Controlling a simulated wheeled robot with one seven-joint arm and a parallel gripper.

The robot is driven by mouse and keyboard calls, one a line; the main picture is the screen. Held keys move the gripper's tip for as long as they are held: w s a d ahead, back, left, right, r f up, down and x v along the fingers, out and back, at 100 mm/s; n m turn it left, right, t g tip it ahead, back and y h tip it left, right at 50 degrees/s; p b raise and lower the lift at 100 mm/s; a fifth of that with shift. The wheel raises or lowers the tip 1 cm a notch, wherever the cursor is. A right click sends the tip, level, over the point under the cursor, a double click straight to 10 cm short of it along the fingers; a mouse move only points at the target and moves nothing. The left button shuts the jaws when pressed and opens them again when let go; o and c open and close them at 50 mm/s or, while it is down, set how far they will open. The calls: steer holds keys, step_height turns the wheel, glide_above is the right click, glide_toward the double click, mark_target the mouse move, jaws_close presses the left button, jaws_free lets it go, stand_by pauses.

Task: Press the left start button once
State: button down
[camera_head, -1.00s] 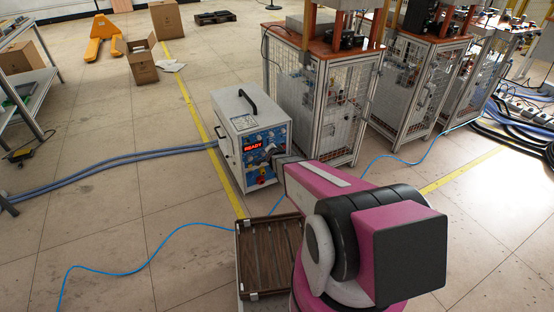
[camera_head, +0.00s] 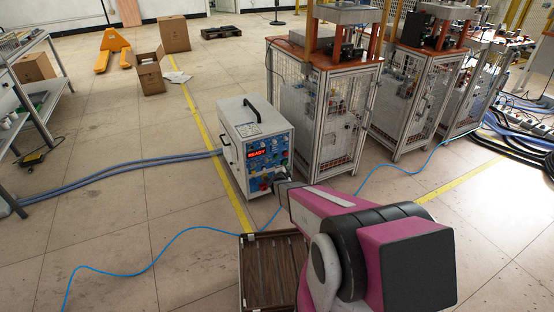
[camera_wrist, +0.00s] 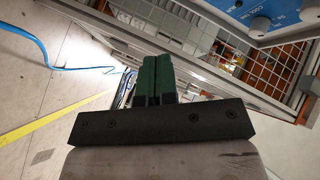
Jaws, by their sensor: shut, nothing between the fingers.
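The induction heater (camera_head: 236,117) is a white box with a black top handle, standing on the floor at picture centre. Its blue front panel (camera_head: 279,143) has a lit red display (camera_head: 257,153) reading READY, several knobs, and a red button low down. My gripper (camera_head: 279,184) is at the panel's lower right, in front of it; contact cannot be told. In the wrist view the green fingers (camera_wrist: 155,80) are together and empty. A tilted part of the blue panel with grey knobs (camera_wrist: 260,26) shows at upper right there. I cannot make out which control is the left start button.
Caged machine stands (camera_head: 322,110) are close behind and right of the heater. Grey-blue hoses (camera_head: 120,172) run from its left side. A blue cable (camera_head: 150,262) crosses the floor. A brown slatted box (camera_head: 268,275) is below my arm. Open floor lies at left.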

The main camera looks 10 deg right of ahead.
steer(key=w+a, duration=0.2)
steer(key=w, duration=0.6)
steer(key=shift+a, duration=0.35)
steer(key=shift+w, duration=0.15)
stand_by(1.6)
steer(key=shift+w+a, duration=0.1)
steer(key=shift+w, duration=0.25)
steer(key=shift+w+a, duration=0.2)
steer(key=shift+w, duration=0.55)
stand_by(1.1)
steer(key=shift+s+d, duration=0.2)
steer(key=shift+s, duration=0.65)
steer(key=shift+s+d, duration=0.1)
steer(key=shift+s, duration=0.05)
steer(key=shift+s+d, duration=0.25)
steer(key=shift+s, duration=0.55)
steer(key=shift+s+d, duration=0.25)
steer(key=shift+s, duration=0.5)
steer(key=shift+s+d, duration=0.25)
steer(key=shift+s, duration=0.55)
